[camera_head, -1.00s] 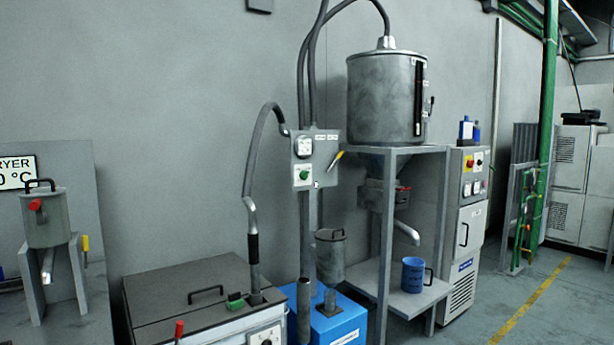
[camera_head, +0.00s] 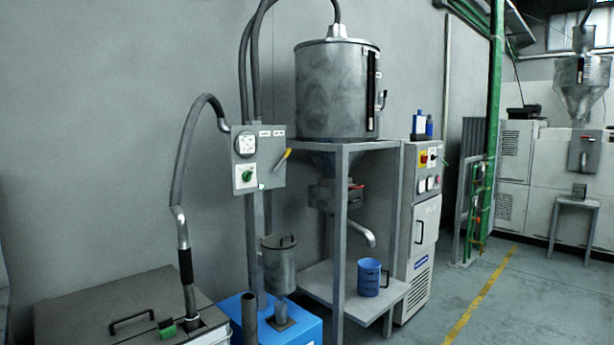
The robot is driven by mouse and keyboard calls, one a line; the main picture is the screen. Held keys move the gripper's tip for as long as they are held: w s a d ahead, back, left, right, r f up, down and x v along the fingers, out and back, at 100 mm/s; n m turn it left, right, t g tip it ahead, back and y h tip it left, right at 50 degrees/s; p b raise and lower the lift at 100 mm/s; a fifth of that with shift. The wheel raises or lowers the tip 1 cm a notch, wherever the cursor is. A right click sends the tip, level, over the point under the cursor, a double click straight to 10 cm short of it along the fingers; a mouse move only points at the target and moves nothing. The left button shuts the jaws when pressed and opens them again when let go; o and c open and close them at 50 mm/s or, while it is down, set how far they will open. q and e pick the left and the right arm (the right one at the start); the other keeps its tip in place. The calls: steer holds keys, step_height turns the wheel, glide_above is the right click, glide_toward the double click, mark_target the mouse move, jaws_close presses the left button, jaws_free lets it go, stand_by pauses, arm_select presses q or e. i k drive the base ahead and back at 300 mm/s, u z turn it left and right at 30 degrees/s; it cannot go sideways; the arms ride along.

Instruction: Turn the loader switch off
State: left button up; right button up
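A grey control box (camera_head: 258,157) is mounted on a post against the wall. It carries a round white gauge (camera_head: 246,142) and, below it, a green rotary switch (camera_head: 246,175) on a white plate. Small labels above are too small to read, so I cannot tell for certain which control is the loader switch. A yellow-handled lever (camera_head: 283,158) sticks out on the box's right side. The green switch's knob looks tilted, but its exact setting is too small to tell. Neither of my grippers is in view.
A lidded grey bin (camera_head: 120,310) with a hose stands at the lower left. A blue base unit (camera_head: 306,327) stands below the box. A metal hopper (camera_head: 337,90) sits on a frame at the right, with a blue mug (camera_head: 369,277) on its shelf. Open floor (camera_head: 510,300) lies at the right.

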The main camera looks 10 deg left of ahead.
mark_target(247, 175)
steer(key=z, duration=0.05)
steer(key=i, duration=1)
steer(key=u, duration=0.4)
